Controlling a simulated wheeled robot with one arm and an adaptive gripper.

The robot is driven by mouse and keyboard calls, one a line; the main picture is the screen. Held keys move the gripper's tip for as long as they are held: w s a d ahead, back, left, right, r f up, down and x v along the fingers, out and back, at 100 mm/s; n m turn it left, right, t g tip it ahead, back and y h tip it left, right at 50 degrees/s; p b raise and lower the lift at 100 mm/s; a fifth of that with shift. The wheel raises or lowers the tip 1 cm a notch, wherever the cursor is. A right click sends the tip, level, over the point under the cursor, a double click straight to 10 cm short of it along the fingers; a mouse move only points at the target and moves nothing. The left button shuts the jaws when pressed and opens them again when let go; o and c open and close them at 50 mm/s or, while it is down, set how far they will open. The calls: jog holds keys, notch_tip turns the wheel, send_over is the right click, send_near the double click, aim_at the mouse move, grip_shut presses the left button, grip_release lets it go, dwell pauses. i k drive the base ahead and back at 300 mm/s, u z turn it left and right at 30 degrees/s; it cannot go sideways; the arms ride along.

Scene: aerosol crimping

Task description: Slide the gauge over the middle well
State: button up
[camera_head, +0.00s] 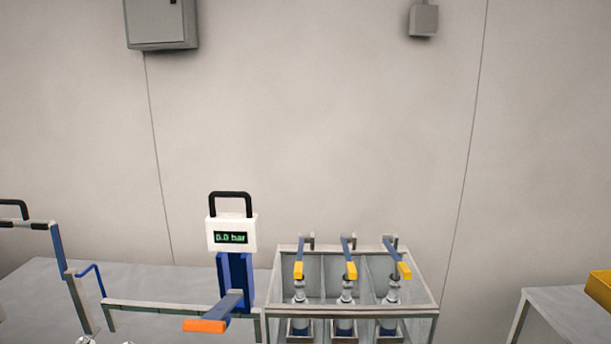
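The gauge (231,235) is a white box with a black carrying handle on top and a display reading 0.0 bar. It sits on a blue upright with a blue lever ending in an orange grip (205,326). It stands left of the clear-walled case, not over any well. The case has three wells side by side. The middle well (344,331) holds a silver-topped can (346,299), with a yellow-tipped blue lever (350,270) above it. The left and right wells look alike. My gripper is not in view.
A grey rail (160,306) runs left of the gauge at the table's front. A blue frame with a black handle (14,208) stands at the far left. A separate table (565,308) with a yellow bin (600,289) is at the right, with a gap between it and the case.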

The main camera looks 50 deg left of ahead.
aim_at(235, 237)
jog(key=i, duration=0.7)
jog(key=u, duration=2.35)
